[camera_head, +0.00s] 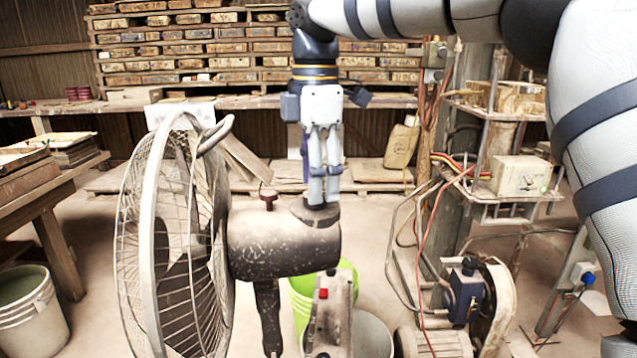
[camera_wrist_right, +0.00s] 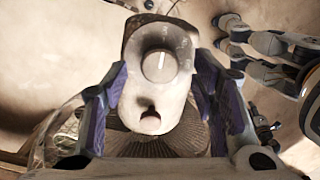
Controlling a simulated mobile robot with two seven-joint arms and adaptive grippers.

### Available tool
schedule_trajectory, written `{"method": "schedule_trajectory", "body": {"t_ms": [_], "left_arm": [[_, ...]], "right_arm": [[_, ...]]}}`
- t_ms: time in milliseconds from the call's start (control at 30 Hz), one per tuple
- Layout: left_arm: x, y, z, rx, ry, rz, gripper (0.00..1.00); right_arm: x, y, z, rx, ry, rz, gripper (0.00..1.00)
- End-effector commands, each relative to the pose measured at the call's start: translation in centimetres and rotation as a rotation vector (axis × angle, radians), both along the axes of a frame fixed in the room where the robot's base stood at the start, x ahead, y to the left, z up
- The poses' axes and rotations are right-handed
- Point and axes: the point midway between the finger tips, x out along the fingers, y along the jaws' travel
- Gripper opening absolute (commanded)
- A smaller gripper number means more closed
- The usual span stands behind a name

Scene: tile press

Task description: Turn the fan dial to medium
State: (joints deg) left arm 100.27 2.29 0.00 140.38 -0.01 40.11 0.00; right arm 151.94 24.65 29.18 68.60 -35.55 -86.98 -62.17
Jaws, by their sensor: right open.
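The fan (camera_head: 285,245) stands in front of me, its wire cage (camera_head: 170,240) to the left and its speckled motor housing to the right. In the right wrist view, a round grey dial (camera_wrist_right: 160,67) with a white pointer line sits on the housing; the line points to the picture's top. Its setting marks are too small to read. My right gripper (camera_head: 322,200) points down over the housing's right end and hides the dial in the head view. My left gripper is not in the head view.
A dark red knob (camera_head: 268,196) stands on the housing between cage and gripper. A green bucket (camera_head: 302,300) is below the fan. A machine with cables (camera_head: 465,290) stands at the right. Grey jointed robot parts (camera_wrist_right: 265,42) show at the wrist view's upper right.

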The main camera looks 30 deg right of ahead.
Motion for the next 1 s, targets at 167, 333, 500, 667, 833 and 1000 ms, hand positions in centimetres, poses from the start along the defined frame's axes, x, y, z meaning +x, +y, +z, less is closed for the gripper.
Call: {"method": "schedule_trajectory", "body": {"t_ms": [167,333,500,667,833,1000], "left_arm": [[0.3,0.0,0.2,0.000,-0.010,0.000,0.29],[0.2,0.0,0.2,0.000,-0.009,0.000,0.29],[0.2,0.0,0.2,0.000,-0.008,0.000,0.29],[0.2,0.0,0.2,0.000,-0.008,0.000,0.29],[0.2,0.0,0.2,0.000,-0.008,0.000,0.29],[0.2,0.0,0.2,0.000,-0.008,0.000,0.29]], "right_arm": [[0.0,0.0,-1.5,0.000,0.000,-0.001,0.53],[0.0,0.0,-1.7,0.000,0.001,-0.001,0.53],[0.0,0.0,-1.7,0.000,0.001,0.000,0.30],[0.0,0.0,-1.6,0.000,0.001,0.000,0.05],[0.0,0.0,-1.6,-0.001,0.001,-0.008,0.05],[0.0,0.0,-1.6,-0.001,0.001,-0.056,0.05]]}}
